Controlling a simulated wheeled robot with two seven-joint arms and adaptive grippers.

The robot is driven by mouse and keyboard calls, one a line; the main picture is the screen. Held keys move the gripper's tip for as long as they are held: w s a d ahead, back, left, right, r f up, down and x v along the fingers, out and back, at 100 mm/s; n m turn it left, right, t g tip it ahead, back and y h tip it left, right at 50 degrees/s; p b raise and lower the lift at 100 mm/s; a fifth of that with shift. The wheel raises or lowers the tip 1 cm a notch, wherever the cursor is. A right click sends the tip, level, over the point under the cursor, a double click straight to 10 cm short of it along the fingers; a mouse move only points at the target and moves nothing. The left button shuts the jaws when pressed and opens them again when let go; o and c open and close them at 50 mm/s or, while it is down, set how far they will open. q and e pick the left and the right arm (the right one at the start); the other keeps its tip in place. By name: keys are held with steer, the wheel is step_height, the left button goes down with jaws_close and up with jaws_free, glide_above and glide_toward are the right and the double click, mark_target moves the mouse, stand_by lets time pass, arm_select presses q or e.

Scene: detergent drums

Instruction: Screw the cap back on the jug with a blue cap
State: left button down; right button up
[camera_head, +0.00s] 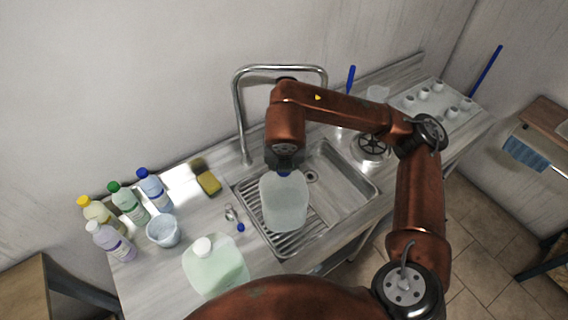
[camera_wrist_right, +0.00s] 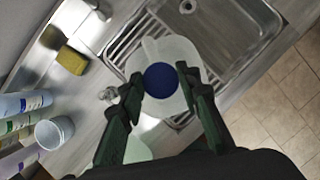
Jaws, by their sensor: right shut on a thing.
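A translucent white jug (camera_head: 284,205) is over the ribbed drainer part of the sink; it also shows in the wrist view (camera_wrist_right: 178,50). I cannot tell whether it rests there. The blue cap (camera_wrist_right: 160,81) is at the jug's mouth, and in the head view (camera_head: 284,174) it is partly hidden under my gripper. My right gripper (camera_wrist_right: 160,73) comes from above, its two fingers on either side of the blue cap and shut on it. How far the cap is threaded does not show. My left gripper is not in view.
A pale green jug with a white cap (camera_head: 216,267) stands at the front left. A tall tap (camera_head: 240,120) arches behind the sink (camera_head: 345,205). A small blue thing (camera_head: 241,227) lies nearby.

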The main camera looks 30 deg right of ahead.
steer(key=shift+f, duration=0.15)
steer(key=shift+m+h, duration=0.3)
steer(key=shift+m, duration=0.4)
steer(key=shift+a+m+g+h+p, duration=0.1)
steer(key=shift+m+g+h+p, duration=0.3)
steer(key=shift+m+p, duration=0.7)
steer(key=shift+m+g+p, duration=0.4)
steer(key=shift+m+p, duration=0.45)
steer(key=shift+m, duration=0.15)
steer(key=o, duration=0.8)
steer(key=shift+o, duration=1.1)
steer(key=shift+w+r, duration=0.1)
steer(key=shift+r, duration=0.1)
